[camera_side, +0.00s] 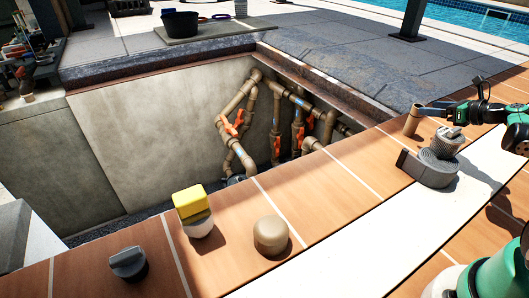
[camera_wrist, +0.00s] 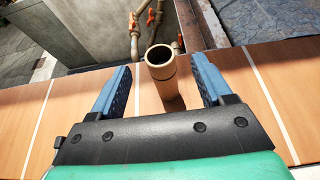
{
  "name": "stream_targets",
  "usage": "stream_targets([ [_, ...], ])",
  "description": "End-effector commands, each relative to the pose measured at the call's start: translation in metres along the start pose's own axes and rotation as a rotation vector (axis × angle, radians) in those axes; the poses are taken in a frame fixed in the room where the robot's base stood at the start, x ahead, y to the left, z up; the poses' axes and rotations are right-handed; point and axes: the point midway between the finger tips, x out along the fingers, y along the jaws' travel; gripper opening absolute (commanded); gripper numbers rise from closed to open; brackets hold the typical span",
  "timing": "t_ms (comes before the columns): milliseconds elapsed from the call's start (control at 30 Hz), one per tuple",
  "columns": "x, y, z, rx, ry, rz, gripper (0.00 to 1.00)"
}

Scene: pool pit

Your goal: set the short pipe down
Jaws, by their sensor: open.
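The short pipe (camera_side: 412,121) is a tan tube with an open top. In the side view it is upright at the pit-side edge of the brown tiled strip, near the right. In the wrist view the short pipe (camera_wrist: 162,72) stands between my two blue fingers, its dark hollow mouth toward the camera. My gripper (camera_wrist: 161,66) is open, with a visible gap between each finger and the pipe. In the side view my gripper (camera_side: 428,108) reaches in from the right at the pipe's upper part. The pipe's lower end appears to rest on the strip.
A grey knobbed fitting (camera_side: 436,160) stands just in front of the pipe. A yellow-topped white item (camera_side: 194,211), a tan cap (camera_side: 271,235) and a grey knob (camera_side: 127,263) sit along the strip. The open pit holds brown pipes with orange valves (camera_side: 237,122).

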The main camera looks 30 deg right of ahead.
Motion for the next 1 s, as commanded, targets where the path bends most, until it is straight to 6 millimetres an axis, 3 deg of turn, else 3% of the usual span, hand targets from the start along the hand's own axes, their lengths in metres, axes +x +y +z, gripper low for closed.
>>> stream_targets([
  [167,-0.008,0.009,0.006,-0.054,0.020,0.016,0.72],
  [267,0.002,0.034,0.020,-0.209,0.072,0.064,0.72],
  [467,0.017,0.136,0.058,-0.876,0.217,0.271,0.72],
  [700,-0.014,0.253,0.065,-1.822,0.233,0.571,0.72],
  [833,-0.040,0.295,0.055,-2.323,0.165,0.713,0.72],
  [1000,-0.063,0.322,0.042,-2.805,0.056,0.824,0.72],
])
